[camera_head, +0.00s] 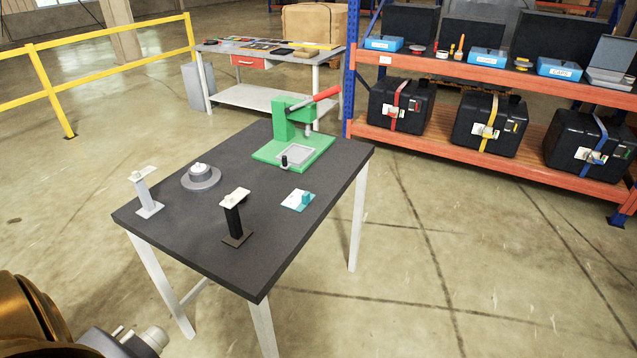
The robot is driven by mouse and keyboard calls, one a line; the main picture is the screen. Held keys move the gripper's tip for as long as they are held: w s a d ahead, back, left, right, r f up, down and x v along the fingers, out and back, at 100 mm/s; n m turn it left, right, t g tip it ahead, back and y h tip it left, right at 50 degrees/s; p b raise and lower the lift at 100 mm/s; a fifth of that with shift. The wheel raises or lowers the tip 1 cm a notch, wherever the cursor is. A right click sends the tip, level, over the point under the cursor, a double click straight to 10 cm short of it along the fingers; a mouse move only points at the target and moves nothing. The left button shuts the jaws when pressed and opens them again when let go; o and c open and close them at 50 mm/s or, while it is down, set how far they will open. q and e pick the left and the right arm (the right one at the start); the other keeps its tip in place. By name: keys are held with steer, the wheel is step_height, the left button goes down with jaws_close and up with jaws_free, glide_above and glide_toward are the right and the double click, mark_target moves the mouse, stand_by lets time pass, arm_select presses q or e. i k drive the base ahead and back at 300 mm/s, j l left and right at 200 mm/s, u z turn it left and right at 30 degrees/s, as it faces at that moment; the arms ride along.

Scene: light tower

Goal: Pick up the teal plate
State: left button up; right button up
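The teal plate (298,200) lies on the dark table top (270,222), near its right edge. Part of my body shows at the lower left, with a grey and white end piece near the bottom edge. No gripper fingertips can be made out. Nothing touches the teal plate except the table.
A green press (290,140) with a red handle stands at the table's back. A black post (233,218), a grey post (147,192) and a round grey base (201,177) stand left of the plate. Shelving (460,70) with black cases is behind right; a yellow railing (110,37) is behind left.

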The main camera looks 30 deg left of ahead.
mark_target(299, 200)
steer(key=i+l+u, duration=0.1)
steer(key=i+u, duration=0.35)
steer(key=i+l+u, duration=0.45)
steer(key=i+j, duration=0.1)
